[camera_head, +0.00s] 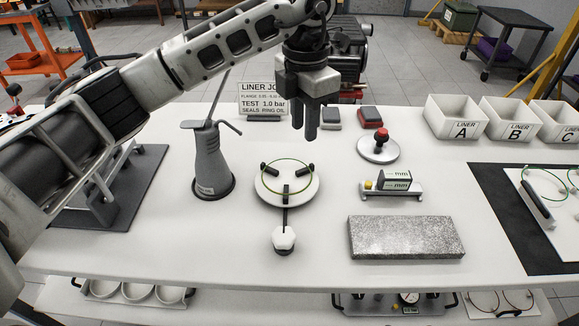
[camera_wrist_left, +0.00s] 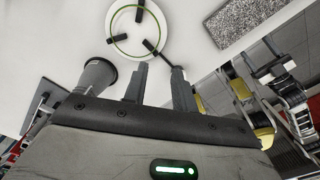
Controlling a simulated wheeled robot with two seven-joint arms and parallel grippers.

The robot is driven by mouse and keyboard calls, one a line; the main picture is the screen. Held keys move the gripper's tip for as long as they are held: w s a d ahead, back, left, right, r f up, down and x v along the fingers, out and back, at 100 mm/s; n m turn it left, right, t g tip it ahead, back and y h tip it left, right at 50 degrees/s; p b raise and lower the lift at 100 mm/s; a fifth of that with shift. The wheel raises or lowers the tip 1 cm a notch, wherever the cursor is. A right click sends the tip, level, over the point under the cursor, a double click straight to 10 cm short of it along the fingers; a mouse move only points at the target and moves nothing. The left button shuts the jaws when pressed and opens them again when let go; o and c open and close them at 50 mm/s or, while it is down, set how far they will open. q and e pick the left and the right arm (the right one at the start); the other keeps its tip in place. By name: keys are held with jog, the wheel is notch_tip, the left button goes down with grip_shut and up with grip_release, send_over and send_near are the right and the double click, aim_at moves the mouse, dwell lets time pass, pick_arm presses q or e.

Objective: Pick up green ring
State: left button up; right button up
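A thin green ring (camera_head: 288,159) rests around the black posts of a round white fixture (camera_head: 270,195) in the middle of the table. It also shows at the top of the wrist view (camera_wrist_left: 114,39), seen from above. My left gripper (camera_head: 304,130) hangs fingers down, above and slightly behind the fixture in the head view. Its two fingertips (camera_wrist_left: 159,72) stand apart in the wrist view with nothing between them. The gripper does not touch the ring. My right gripper is not in view.
A grey oil can (camera_head: 207,165) stands left of the fixture. A red-knobbed disc (camera_head: 379,148), a gauge block stand (camera_head: 392,186) and a granite slab (camera_head: 405,237) lie to the right. A sign (camera_head: 262,98) stands behind. Another ring set (camera_head: 545,195) lies far right; liner bins (camera_head: 457,118) sit behind.

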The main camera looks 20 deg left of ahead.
pick_arm(q)
jog(key=p, duration=0.1)
send_over(301, 191)
notch_tip(301, 191, down, 10)
jog(key=shift+w+a+f, duration=0.1)
notch_tip(301, 191, down, 4)
jog(key=shift+f+p, duration=0.15)
jog(key=shift+p, duration=0.7)
jog(key=shift+f, duration=0.45)
jog(key=shift+f+b, duration=0.2)
jog(key=shift+b, duration=0.15)
grip_shut()
